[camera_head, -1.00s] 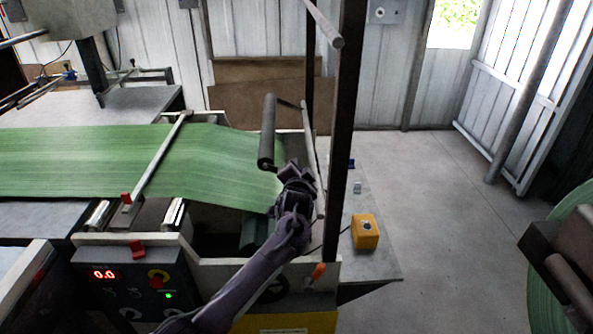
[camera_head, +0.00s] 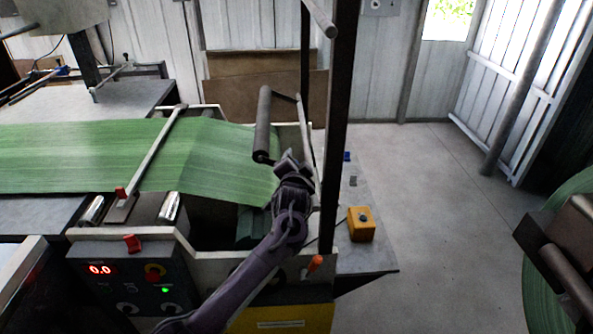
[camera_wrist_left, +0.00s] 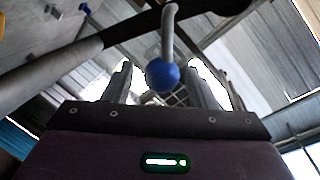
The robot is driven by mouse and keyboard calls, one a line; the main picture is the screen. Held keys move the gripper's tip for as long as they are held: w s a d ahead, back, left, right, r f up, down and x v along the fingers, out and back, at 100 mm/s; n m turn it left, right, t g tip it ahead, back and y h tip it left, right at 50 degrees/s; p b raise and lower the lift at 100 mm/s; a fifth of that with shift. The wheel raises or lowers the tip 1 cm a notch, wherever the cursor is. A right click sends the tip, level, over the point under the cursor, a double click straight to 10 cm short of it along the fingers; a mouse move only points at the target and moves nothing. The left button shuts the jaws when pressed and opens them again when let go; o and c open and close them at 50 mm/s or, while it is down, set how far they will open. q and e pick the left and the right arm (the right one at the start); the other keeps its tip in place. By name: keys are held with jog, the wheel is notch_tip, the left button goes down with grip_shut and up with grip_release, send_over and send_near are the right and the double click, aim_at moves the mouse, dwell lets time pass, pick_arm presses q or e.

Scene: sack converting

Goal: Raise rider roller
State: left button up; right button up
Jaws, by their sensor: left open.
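The rider roller (camera_head: 263,123) is a dark grey cylinder on a thin arm above the right end of the green woven web (camera_head: 225,160). In the left wrist view the bar at upper left (camera_wrist_left: 50,70) appears to be this roller. A blue ball knob (camera_wrist_left: 162,75) on a grey rod shows there between the two fingers. My left gripper (camera_head: 285,160) is just below the roller's near end; its open fingers also show in the left wrist view (camera_wrist_left: 163,88), on either side of the knob. Contact with the knob cannot be told. The knob is hidden in the head view.
A dark upright post (camera_head: 337,130) stands right of my left gripper. A control panel (camera_head: 128,278) reads 0.0 at lower left. A yellow box (camera_head: 361,224) sits on the side plate. A green roll (camera_head: 555,270) is at the right edge. The floor between is clear.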

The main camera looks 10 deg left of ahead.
pick_arm(q)
jog(key=shift+b+v, duration=0.55)
jog(key=shift+v, duration=2.4)
jog(key=shift+d, duration=0.1)
